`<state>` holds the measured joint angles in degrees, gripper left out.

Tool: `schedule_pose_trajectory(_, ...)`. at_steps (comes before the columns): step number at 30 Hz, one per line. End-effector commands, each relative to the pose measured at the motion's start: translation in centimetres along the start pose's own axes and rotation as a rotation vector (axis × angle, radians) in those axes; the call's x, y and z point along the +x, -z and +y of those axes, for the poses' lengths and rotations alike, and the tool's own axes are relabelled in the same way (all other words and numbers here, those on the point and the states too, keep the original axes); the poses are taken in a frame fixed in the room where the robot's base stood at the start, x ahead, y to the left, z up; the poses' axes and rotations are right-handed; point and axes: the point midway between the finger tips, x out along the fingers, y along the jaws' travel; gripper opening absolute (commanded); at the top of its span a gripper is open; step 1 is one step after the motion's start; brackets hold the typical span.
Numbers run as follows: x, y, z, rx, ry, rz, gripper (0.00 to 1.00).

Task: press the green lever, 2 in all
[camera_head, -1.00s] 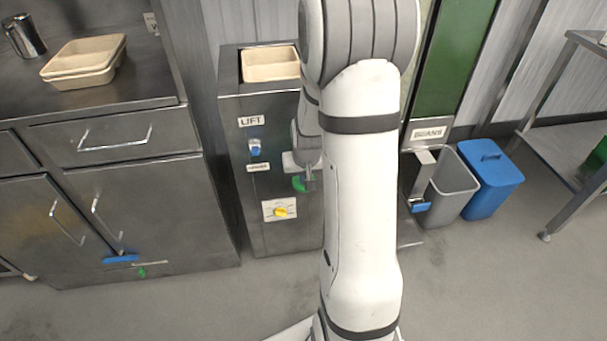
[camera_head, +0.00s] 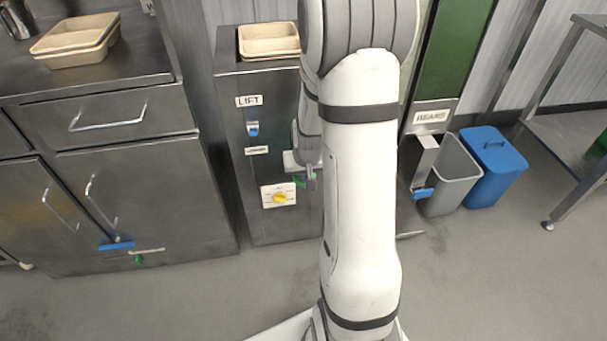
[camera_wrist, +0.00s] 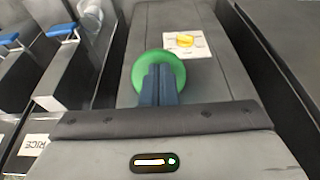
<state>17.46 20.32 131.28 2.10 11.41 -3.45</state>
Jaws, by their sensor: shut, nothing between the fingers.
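The green lever (camera_head: 300,181) is on the front of the steel cabinet labelled LIFT, partly hidden by my gripper in the head view. In the wrist view the lever's round green knob (camera_wrist: 142,65) is straight ahead, with the fingertips overlapping its middle and lower part. My gripper (camera_head: 311,177) is shut and empty, right at the lever. It also shows in the wrist view (camera_wrist: 158,72). I cannot tell for sure whether the fingertips touch the knob.
A yellow dial (camera_head: 280,198) is below the lever and a blue switch (camera_head: 252,129) above left. A beige tray (camera_head: 268,40) rests on the cabinet top. The BEANS unit's blue-tipped lever (camera_head: 422,193), a grey bin (camera_head: 455,180) and a blue bin (camera_head: 494,165) are to the right.

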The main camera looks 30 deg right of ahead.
Motion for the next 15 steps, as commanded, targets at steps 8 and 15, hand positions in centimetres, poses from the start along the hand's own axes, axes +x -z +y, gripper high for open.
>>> schedule_pose_trajectory(8, -2.8, -0.5, -0.1, -0.001, 0.0, -0.01, 0.0)
schedule_pose_trajectory(15, -7.7, -1.9, -0.2, -0.001, 0.0, 0.002, 0.0)
